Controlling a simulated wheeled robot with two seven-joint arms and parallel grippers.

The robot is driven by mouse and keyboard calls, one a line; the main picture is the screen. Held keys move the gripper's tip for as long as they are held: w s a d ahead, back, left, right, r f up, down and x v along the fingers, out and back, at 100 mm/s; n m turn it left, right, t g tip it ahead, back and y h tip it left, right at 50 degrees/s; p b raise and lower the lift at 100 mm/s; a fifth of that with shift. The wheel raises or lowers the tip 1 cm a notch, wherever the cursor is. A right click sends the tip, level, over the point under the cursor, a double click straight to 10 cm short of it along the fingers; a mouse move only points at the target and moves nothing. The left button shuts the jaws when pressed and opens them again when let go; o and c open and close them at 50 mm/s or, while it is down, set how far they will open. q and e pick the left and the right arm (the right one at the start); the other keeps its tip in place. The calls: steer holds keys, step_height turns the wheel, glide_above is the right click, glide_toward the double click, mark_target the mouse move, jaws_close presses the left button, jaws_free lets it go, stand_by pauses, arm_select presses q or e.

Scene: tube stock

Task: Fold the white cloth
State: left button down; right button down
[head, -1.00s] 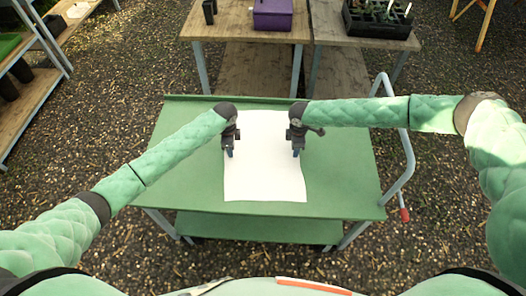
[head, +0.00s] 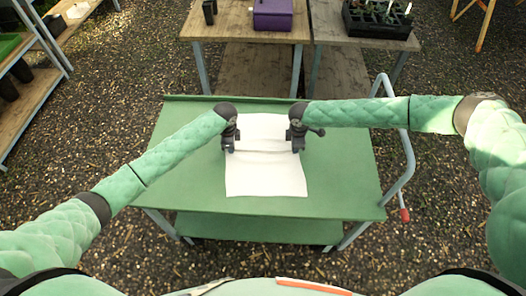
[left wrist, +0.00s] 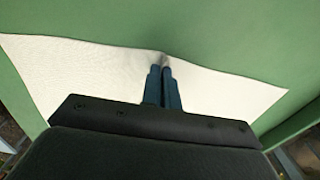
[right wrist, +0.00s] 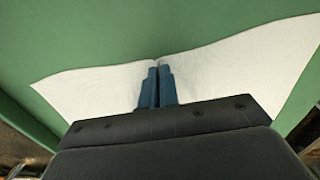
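The white cloth (head: 266,178) lies on the green top of a cart. A raised crease runs across it between my two grippers, with a flat part nearer me and another part beyond. My left gripper (head: 229,148) is at the cloth's left side, its fingers (left wrist: 163,68) together with the cloth edge puckered at their tips. My right gripper (head: 297,148) is at the right side, its fingers (right wrist: 155,72) also together on the edge. The cloth also shows in the left wrist view (left wrist: 75,75) and the right wrist view (right wrist: 230,70). The fingertips are hidden in the head view.
The green cart top (head: 340,170) is clear around the cloth. A handle (head: 408,165) rises at its right side. Behind stand wooden tables with a purple box (head: 272,15) and a black plant tray (head: 378,20). Shelves stand at the far left.

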arm_select(q)
steer(key=shift+r, duration=0.15)
arm_select(e)
steer(key=shift+r, duration=0.1)
